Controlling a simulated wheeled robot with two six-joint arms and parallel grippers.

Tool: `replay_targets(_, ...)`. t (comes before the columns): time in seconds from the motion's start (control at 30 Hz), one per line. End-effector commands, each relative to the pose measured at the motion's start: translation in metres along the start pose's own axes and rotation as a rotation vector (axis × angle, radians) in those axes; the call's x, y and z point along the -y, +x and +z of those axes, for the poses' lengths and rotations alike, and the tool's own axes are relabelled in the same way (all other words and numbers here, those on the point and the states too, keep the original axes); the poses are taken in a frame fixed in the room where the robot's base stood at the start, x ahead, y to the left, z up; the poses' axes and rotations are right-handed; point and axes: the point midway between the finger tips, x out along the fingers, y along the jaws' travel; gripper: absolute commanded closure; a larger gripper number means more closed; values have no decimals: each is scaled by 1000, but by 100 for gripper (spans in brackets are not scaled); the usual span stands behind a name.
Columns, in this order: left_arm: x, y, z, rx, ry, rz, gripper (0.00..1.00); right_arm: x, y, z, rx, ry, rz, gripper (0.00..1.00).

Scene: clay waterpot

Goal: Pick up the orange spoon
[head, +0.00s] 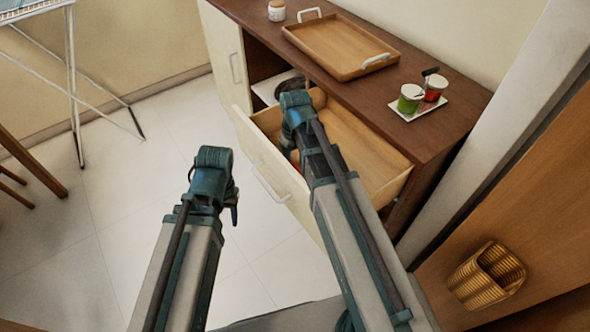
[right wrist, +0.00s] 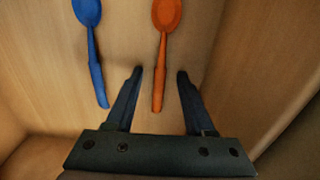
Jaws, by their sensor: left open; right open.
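The orange spoon (right wrist: 162,50) lies on the wooden drawer floor in the right wrist view, bowl at the top edge and handle towards me. My right gripper (right wrist: 160,72) is open, its fingers to either side of the handle; I cannot tell how far above it they are. In the head view my right wrist reaches into the open drawer (head: 372,150) and hides its fingers and most of the drawer's left part. My left gripper (head: 233,208) is open and empty over the floor, left of the drawer.
A blue spoon (right wrist: 92,50) lies left of the orange one. Drawer walls stand close on both sides. On the cabinet top (head: 440,135) are a wooden tray (head: 335,45), a white jar (head: 277,11) and a small plate with cups (head: 411,98). A wicker basket (head: 487,275) is at right.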

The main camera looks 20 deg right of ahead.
Motion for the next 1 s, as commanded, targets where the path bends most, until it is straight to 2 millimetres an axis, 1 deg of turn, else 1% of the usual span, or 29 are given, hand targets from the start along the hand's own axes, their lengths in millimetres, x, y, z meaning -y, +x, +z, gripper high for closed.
replay_targets(0.07,0,-1,0,0,0,0,50,0,-1,0,0,0,0,46)
replay_targets(0.1,0,-1,0,0,0,0,50,0,-1,0,0,0,0,50)
replay_targets(0.27,0,-1,0,0,0,0,50,0,-1,0,0,0,0,79)
replay_targets(0.3,0,-1,0,0,0,0,50,0,-1,0,0,0,0,86)
replay_targets(0.37,0,-1,0,0,0,0,50,0,-1,0,0,0,0,97)
replay_targets(0.4,0,-1,0,0,0,0,50,0,-1,0,0,0,0,100)
replay_targets(0.83,0,-2,0,0,0,0,50,0,-2,0,0,0,0,100)
replay_targets(1.0,1,-9,0,0,0,0,50,0,-9,0,0,0,0,100)
